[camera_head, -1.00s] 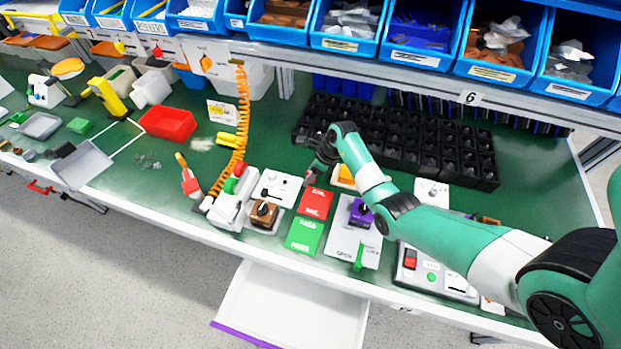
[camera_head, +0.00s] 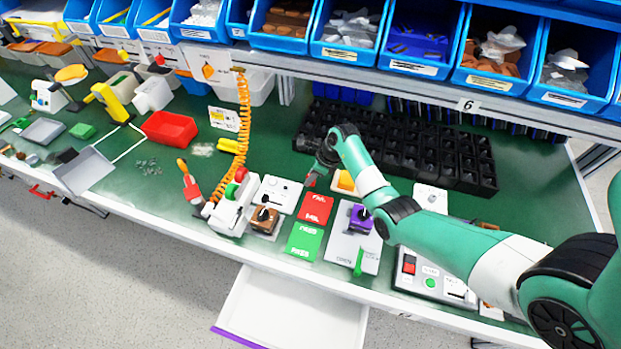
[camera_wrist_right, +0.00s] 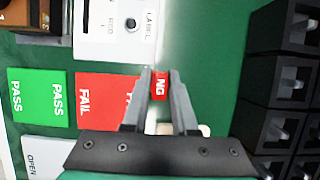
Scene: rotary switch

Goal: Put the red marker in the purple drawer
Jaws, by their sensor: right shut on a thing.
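The red marker is a small red block lettered NG; it shows between my right fingers in the right wrist view (camera_wrist_right: 160,86). My right gripper (camera_head: 314,178) is shut on it, over the green mat just behind the red FAIL card. In the head view the arm and fingers hide much of the marker. The purple drawer (camera_head: 295,308) is pulled out below the table's front edge, with a white, empty interior and a purple front edge. My right gripper is behind and above it. My left gripper is not in view.
The red FAIL card (camera_head: 316,208) and green PASS card (camera_head: 304,240) lie between gripper and drawer. A purple rotary switch (camera_head: 360,217) sits to their right, a brown one (camera_head: 265,218) to their left. A black bin grid (camera_head: 420,145) stands behind. An orange coiled cord (camera_head: 243,120) hangs left.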

